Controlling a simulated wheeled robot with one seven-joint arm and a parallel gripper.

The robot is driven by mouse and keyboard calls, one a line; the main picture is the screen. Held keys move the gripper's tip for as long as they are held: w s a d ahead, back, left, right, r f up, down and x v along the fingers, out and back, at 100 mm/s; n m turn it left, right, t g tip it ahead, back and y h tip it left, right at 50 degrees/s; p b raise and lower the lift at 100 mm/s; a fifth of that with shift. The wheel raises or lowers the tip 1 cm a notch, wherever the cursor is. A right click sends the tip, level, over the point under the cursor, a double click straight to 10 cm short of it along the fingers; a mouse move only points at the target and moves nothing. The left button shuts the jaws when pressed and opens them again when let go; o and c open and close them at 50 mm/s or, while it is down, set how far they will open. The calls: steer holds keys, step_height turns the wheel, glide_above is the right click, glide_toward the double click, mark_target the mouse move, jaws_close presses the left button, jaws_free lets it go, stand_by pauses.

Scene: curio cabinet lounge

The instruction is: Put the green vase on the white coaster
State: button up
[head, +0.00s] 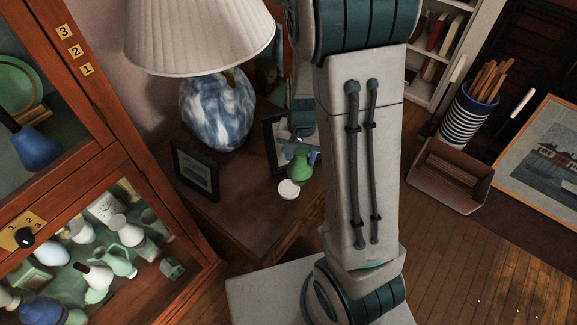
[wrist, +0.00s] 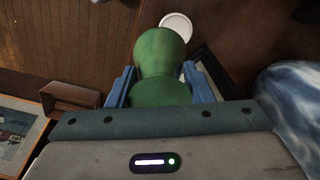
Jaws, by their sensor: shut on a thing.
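The green vase (head: 299,168) is in my gripper (head: 302,146), just above and behind the white coaster (head: 289,189) in the head view. In the wrist view the vase (wrist: 163,55) fills the space between the two blue fingers of my gripper (wrist: 162,88), which is shut on it. The white coaster (wrist: 177,22) shows beyond the vase there, partly covered by it. The coaster lies flat on the dark wooden side table (head: 255,215). I cannot tell whether the vase's lower end touches anything.
A blue and white lamp (head: 217,108) stands at the table's back left. A small picture frame (head: 196,170) stands left of the coaster, and another frame (head: 272,147) is close beside my gripper. A glass cabinet (head: 150,190) is at left. The table's front part is clear.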

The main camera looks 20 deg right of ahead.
mark_target(289, 166)
steer(key=a, duration=0.1)
steer(key=w+f, duration=0.1)
steer(key=a, duration=0.1)
steer(key=shift+w+a+f, duration=0.25)
steer(key=shift+a+f, duration=0.1)
steer(key=shift+f, duration=0.05)
steer(key=shift+f+b, duration=0.45)
steer(key=shift+f, duration=1.55)
steer(key=shift+f, duration=0.1)
steer(key=o, duration=1.2)
step_height(289, 166, up, 12)
steer(key=p, duration=0.2)
steer(key=shift+s+a+r+n+t, duration=0.1)
steer(key=shift+s+r+n+t, duration=0.25)
steer(key=shift+s+r+n, duration=1.3)
steer(key=shift+s+a+r+n+t, duration=0.1)
steer(key=shift+s+r+n+t, duration=0.4)
steer(key=shift+s+r, duration=2.2)
steer(key=shift+s+a+r+n+t, duration=0.1)
steer(key=shift+s+r+n+t, duration=0.15)
steer(key=shift+s+r+n, duration=1.45)
